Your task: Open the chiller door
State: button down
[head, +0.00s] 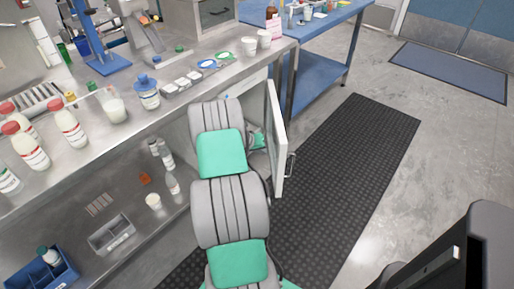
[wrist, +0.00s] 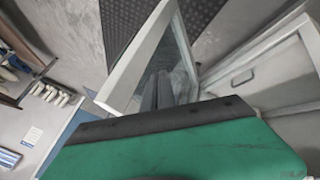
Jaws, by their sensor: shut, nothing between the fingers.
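The chiller door (head: 276,138) is a pale framed panel under the steel bench. It stands swung well out from the cabinet front, with its handle (head: 290,166) on the outer side. In the wrist view the door (wrist: 132,72) shows as a white frame with a glassy pane. My gripper (wrist: 162,78) has its dark fingers together and empty, close to the door's inner side; whether they touch it I cannot tell. In the head view my arm reaches into the space beside the open door and hides the fingers and most of the chiller's inside.
The steel bench (head: 178,100) carries several bottles, cups and dishes, with more bottles on the shelf below. A blue table (head: 318,68) stands behind the door. The dark floor mat (head: 345,160) right of the door is clear.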

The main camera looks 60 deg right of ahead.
aim_at(279, 137)
jog(key=s+d, duration=0.3)
jog(key=shift+s+f, duration=0.25)
jog(key=shift+f, duration=0.15)
jog(key=shift+s, duration=0.1)
